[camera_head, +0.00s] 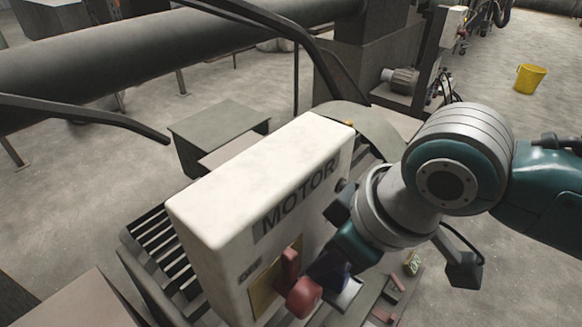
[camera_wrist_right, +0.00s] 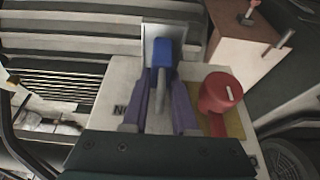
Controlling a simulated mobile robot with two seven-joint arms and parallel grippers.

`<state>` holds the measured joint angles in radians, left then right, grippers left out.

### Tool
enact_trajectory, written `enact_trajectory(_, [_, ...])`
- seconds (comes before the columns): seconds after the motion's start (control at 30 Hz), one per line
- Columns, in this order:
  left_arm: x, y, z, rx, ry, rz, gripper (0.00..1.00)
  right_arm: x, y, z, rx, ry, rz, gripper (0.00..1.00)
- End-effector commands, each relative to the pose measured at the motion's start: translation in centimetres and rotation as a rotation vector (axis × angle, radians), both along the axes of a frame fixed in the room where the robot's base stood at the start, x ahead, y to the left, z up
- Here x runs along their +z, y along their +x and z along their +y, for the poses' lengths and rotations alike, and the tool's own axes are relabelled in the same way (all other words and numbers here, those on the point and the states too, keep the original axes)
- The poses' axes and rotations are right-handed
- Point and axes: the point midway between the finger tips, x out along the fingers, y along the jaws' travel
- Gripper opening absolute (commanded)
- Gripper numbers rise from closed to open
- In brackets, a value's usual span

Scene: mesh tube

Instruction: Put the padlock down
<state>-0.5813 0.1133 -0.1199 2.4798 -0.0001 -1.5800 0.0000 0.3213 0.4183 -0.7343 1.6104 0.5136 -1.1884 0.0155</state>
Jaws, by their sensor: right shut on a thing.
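The padlock (camera_wrist_right: 161,50) has a blue body and a grey shackle in the right wrist view. My right gripper (camera_wrist_right: 162,72) is shut on it, with a purple finger on each side. A small pale metal plate (camera_wrist_right: 149,36) shows behind the padlock; I cannot tell whether they touch. In the head view my right gripper (camera_head: 332,268) is low at the front of the white MOTOR box (camera_head: 255,180), beside its red switch handle (camera_head: 303,297). The padlock cannot be told apart from the dark fingers there. The plate (camera_head: 348,294) shows just below the fingers. My left gripper is out of view.
The red handle sits on a yellow panel (camera_wrist_right: 237,124), close right of the fingers in the wrist view. A brown box (camera_wrist_right: 233,42) stands at upper right there. Slatted metal grating (camera_head: 165,250) lies left of the MOTOR box. A yellow bucket (camera_head: 529,78) stands far off.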

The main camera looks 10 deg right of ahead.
Motion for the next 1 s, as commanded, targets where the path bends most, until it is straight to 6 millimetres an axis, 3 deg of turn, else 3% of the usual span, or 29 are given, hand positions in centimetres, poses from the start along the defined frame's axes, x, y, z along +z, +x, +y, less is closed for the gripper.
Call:
enact_trajectory(0.33, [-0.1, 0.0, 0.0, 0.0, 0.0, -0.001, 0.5, -0.4, 0.0, 0.0, 0.0, 0.001, -0.001, 0.0])
enact_trajectory(0.37, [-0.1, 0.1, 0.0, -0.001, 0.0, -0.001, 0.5, -0.4, 0.0, 0.0, 0.0, 0.0, 0.0, 0.28])
enact_trajectory(0.63, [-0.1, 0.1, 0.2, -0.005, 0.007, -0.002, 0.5, -0.3, 0.0, 0.0, 0.0, 0.0, 0.0, 0.57])
enact_trajectory(0.87, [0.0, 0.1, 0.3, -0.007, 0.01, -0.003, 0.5, -0.2, 0.0, 0.0, 0.0, 0.0, 0.0, 0.57])
enact_trajectory(1.0, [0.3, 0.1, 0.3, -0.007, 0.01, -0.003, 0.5, 0.8, -0.2, -0.2, 0.0, 0.001, -0.001, 0.57])
